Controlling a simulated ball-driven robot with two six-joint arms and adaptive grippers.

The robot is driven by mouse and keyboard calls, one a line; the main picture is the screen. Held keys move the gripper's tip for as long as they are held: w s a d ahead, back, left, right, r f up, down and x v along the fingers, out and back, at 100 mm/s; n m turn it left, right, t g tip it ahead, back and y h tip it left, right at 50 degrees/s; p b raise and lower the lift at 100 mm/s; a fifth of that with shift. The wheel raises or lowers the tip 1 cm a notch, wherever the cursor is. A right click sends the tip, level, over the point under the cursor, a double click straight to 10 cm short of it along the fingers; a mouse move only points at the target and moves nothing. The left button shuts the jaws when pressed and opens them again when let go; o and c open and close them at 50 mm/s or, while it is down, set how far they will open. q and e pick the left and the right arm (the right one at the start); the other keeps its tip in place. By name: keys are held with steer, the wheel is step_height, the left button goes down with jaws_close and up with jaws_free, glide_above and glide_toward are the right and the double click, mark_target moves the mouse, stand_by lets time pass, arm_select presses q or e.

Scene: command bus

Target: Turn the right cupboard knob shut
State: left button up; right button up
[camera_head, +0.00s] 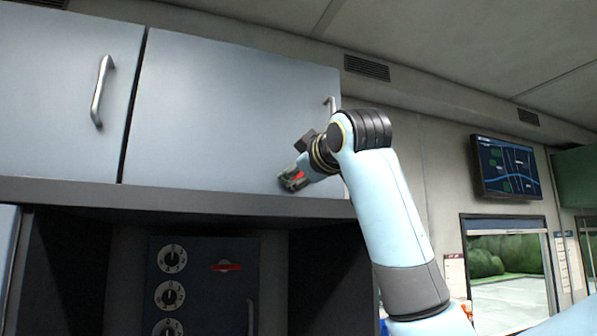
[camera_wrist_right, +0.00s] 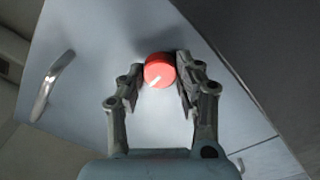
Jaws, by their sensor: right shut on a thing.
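The right cupboard door (camera_head: 232,105) is a flat grey-blue panel and looks closed. Its red round knob (camera_wrist_right: 159,70) has a white pointer mark, which points to the lower left in the wrist view. My right gripper (camera_wrist_right: 160,82) has one finger on each side of the knob and is shut on it. In the head view my right gripper (camera_head: 290,180) is at the door's lower right part, and the knob is mostly hidden there by the fingers. My left gripper is not in view.
The door's metal handle (camera_head: 330,106) stands just above my right wrist. A left cupboard door (camera_head: 60,85) with its own handle is beside it. A panel with several dials (camera_head: 172,258) is below in a recess. A screen (camera_head: 506,167) hangs at the right.

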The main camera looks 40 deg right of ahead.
steer(key=o, duration=1.1)
steer(key=shift+o, duration=0.2)
steer(key=shift+s, duration=0.1)
steer(key=v, duration=0.7)
steer(key=shift+s, duration=0.15)
steer(key=shift+f, duration=0.15)
